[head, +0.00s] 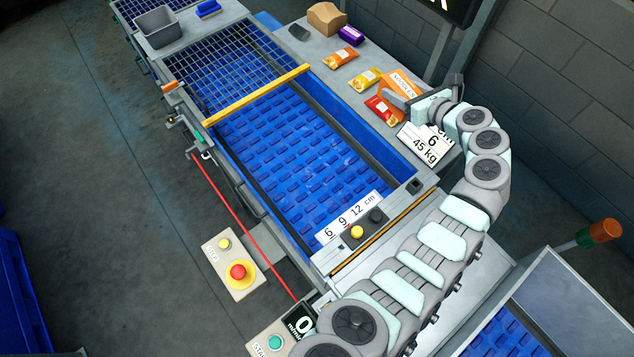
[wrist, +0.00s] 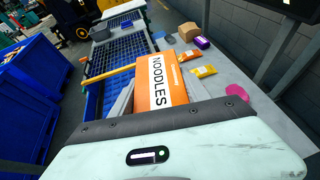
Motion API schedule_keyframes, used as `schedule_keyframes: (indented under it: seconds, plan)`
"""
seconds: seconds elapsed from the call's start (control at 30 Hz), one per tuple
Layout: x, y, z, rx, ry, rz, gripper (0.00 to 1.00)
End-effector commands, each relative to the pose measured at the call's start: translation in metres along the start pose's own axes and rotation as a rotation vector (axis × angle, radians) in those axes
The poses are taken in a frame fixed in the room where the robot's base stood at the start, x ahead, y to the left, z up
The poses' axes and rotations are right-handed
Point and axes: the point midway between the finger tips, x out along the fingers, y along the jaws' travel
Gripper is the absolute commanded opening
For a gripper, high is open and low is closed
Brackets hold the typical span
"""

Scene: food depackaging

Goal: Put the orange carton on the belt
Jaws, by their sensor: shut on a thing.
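The orange carton (head: 402,83), with a white panel reading "NOODLES", is held in my gripper (head: 400,99) over the grey side counter, right of the belt. In the wrist view the carton (wrist: 178,85) stands out in front of my gripper, with a grey finger (wrist: 121,106) along its left side. I cannot tell whether the carton's bottom touches the counter. The blue belt (head: 290,150) lies to the left of my gripper, beyond a blue side wall, and its near part is bare.
A red packet (head: 383,111), yellow packet (head: 366,79), orange packet (head: 341,57), purple box (head: 351,34) and brown bag (head: 326,18) line the counter (head: 318,60). A yellow bar (head: 258,94) crosses the belt. A grey bin (head: 158,28) stands at the far left.

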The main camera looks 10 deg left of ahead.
Motion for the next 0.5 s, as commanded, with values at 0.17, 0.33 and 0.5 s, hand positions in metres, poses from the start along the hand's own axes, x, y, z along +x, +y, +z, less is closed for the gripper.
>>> schedule_keyframes:
  seconds: [0.17, 0.33, 0.5]
  plan:
    - [0.056, -0.017, -0.003, 0.018, -0.007, -0.027, 0.09]
    - [0.099, -0.016, -0.003, 0.022, -0.006, -0.042, 0.09]
    - [0.134, -0.004, -0.006, 0.02, -0.002, -0.044, 0.09]
